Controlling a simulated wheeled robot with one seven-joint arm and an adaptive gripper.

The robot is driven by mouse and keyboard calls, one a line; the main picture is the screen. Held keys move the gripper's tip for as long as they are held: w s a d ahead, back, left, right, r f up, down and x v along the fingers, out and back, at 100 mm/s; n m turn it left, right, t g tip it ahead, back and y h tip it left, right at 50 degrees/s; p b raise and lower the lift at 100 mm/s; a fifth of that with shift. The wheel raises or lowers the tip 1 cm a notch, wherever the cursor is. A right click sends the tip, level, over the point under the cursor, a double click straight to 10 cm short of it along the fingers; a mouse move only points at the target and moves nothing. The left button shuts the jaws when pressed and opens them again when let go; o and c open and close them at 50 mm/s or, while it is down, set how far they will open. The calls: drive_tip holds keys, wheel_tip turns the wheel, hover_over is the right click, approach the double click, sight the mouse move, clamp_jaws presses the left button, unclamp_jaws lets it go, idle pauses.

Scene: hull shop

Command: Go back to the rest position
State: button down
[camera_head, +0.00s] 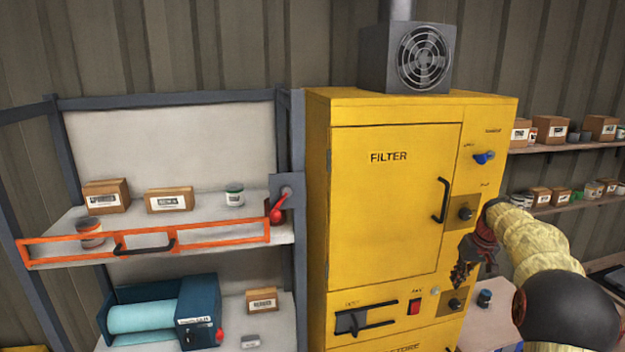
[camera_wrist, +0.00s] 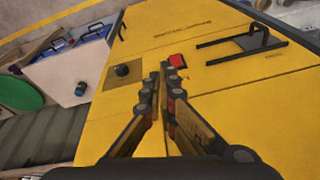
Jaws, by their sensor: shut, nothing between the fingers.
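My gripper (camera_head: 460,275) is in front of the lower right part of the yellow filter cabinet (camera_head: 395,210) in the head view. In the wrist view my gripper (camera_wrist: 160,75) has its fingertips together with nothing between them. The yellow cabinet front (camera_wrist: 240,110) fills much of that view behind the fingers. A black knob (camera_wrist: 128,71) lies to the left of the fingertips and a red switch (camera_wrist: 178,61) just to their right. I cannot tell whether the fingers touch the cabinet.
A shelf rack with an orange rail (camera_head: 190,239) stands left of the cabinet. A blue roll dispenser (camera_head: 200,305) sits on its lower shelf. Wall shelves (camera_head: 575,145) with boxes and jars are at the right. A fan box (camera_head: 407,58) stands on the cabinet.

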drive_tip(key=s+a+f+b, duration=0.5)
drive_tip(key=s+a+b, duration=0.3)
drive_tip(key=s, duration=0.7)
drive_tip(key=s+a+f+t+b, duration=0.1)
drive_tip(key=s+a+f+b, duration=0.5)
drive_tip(key=s, duration=0.9)
drive_tip(key=s+a+f+t+h+b, duration=0.1)
drive_tip(key=s+a+f+b, duration=0.5)
drive_tip(key=s+a+b, duration=0.4)
drive_tip(key=shift+s+a+b, duration=0.3)
drive_tip(key=shift+s+a, duration=0.85)
drive_tip(key=shift+s, duration=1.75)
